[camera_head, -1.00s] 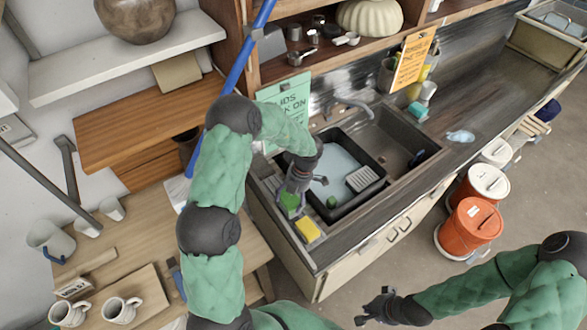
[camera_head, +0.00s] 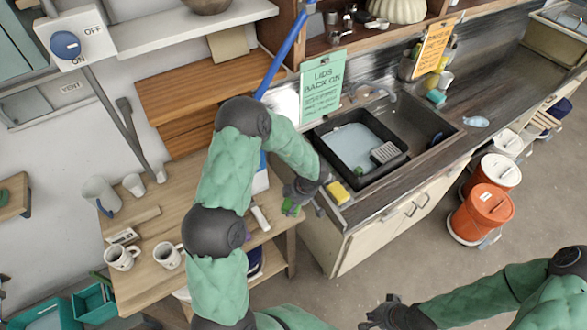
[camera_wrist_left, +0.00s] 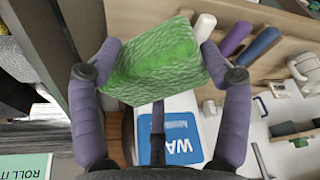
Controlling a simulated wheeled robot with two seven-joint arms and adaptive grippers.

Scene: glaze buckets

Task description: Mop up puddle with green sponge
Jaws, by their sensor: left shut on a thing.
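The green sponge (camera_head: 290,208) is between the fingers of my left gripper (camera_head: 296,198). In the left wrist view both fingers press the sides of the sponge (camera_wrist_left: 155,62). The head view shows it near the right end of the wooden table, left of the sink counter; its height is hard to tell. A pale blue puddle (camera_head: 476,121) lies on the dark counter, right of the sink and well away from the sponge. My right gripper (camera_head: 378,314) is low in the picture, in front of the cabinet, with fingers apart and empty.
A black tub of water (camera_head: 352,140) stands in the sink. A yellow sponge (camera_head: 338,192) lies at the counter's near left corner. A turquoise item (camera_head: 436,97) and cups stand behind the puddle. Mugs (camera_head: 122,257) stand on the table.

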